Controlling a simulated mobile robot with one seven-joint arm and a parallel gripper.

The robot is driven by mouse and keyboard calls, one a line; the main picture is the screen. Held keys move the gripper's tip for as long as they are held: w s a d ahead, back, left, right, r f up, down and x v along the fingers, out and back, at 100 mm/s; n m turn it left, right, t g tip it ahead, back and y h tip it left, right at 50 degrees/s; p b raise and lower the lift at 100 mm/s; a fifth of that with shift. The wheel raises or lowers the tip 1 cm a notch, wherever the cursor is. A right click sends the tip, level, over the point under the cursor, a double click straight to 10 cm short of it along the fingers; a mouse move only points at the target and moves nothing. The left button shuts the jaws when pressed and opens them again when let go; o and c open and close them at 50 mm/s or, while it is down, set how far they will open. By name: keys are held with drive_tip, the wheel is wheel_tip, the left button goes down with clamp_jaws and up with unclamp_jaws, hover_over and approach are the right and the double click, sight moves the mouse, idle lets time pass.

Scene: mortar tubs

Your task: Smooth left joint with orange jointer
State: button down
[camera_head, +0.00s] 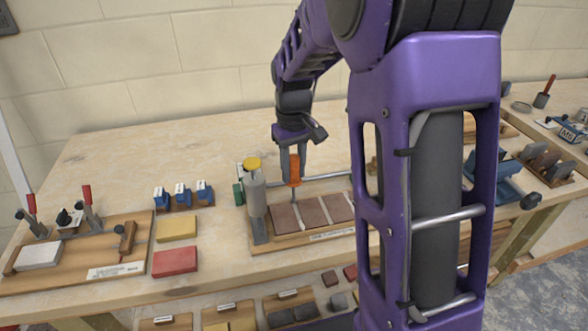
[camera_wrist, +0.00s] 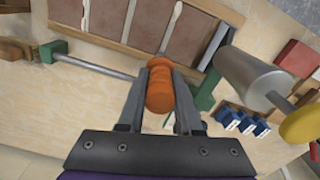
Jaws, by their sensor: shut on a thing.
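My gripper (camera_head: 293,168) is shut on the orange jointer (camera_head: 294,171), which hangs roughly upright with its thin metal shank down. In the wrist view, the orange handle (camera_wrist: 159,85) sits between the two fingers of my gripper (camera_wrist: 160,92) and hides the tip. The left joint appears there as a pale strip (camera_wrist: 172,28), and the right joint as another (camera_wrist: 86,14). The tiles (camera_head: 283,218) lie on a wooden board (camera_head: 285,240).
A grey bottle with a yellow cap (camera_head: 256,190) stands close left of the tiles. A metal bar (camera_head: 325,176) runs behind them. Blue blocks (camera_head: 182,195), a yellow block (camera_head: 176,229) and a red block (camera_head: 174,261) lie farther left. My arm hides the right of the board.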

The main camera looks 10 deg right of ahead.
drive_tip(key=shift+s, duration=0.8)
drive_tip(key=shift+s, duration=0.7)
drive_tip(key=shift+s, duration=0.15)
drive_tip(key=shift+s, duration=0.6)
drive_tip(key=shift+s+f+b, duration=0.1)
drive_tip(key=shift+s+b, duration=0.2)
drive_tip(key=shift+s, duration=0.4)
